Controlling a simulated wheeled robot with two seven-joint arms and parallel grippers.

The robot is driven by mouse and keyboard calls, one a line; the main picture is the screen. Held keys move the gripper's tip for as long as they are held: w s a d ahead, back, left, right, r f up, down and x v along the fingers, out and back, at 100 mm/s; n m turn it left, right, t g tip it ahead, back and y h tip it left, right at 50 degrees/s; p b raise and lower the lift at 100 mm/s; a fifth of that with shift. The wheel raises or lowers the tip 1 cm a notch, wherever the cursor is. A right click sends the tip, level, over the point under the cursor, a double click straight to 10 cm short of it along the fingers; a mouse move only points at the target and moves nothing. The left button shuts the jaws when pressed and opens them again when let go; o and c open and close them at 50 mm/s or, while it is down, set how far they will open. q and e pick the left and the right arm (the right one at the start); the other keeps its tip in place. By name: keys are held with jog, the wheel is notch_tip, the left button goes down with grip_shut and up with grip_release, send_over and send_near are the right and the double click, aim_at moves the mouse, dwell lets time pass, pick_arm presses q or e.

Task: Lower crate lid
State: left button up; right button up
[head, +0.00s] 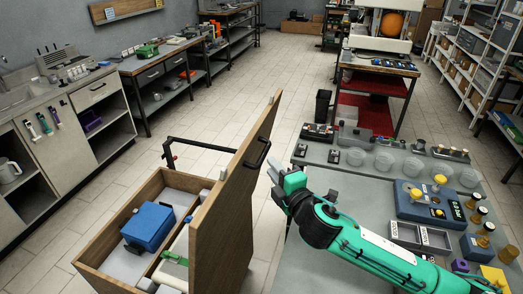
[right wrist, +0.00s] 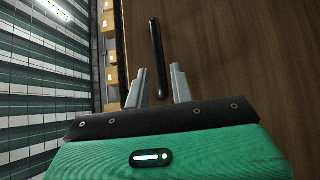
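The wooden crate (head: 112,228) stands at lower middle in the head view. Its wooden lid (head: 228,215) is raised, close to upright, tilted a little to the right at the top. A black bar handle (head: 258,152) is on the lid's right-hand face. My right gripper (head: 274,172) is beside that face, close to the handle. In the right wrist view its two grey fingers (right wrist: 158,85) are apart, with the lower end of the black handle (right wrist: 157,50) showing between them. I cannot tell whether they touch it. My left gripper is not in view.
Inside the crate are a blue box (head: 148,226) and other items. A grey worktable (head: 340,180) with small parts stands right of the lid. A black bar frame (head: 200,143) sits behind the crate. Tiled floor (head: 240,85) is clear beyond.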

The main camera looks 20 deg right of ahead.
aim_at(263, 153)
jog(key=w+p, duration=0.1)
jog(key=w, duration=0.2)
jog(key=w+a+p, duration=0.1)
jog(key=w, duration=0.2)
jog(key=shift+w+a+r, duration=0.1)
jog(key=shift+w+a, duration=0.05)
jog(key=shift+w, duration=0.25)
jog(key=shift+c, duration=0.2)
grip_shut()
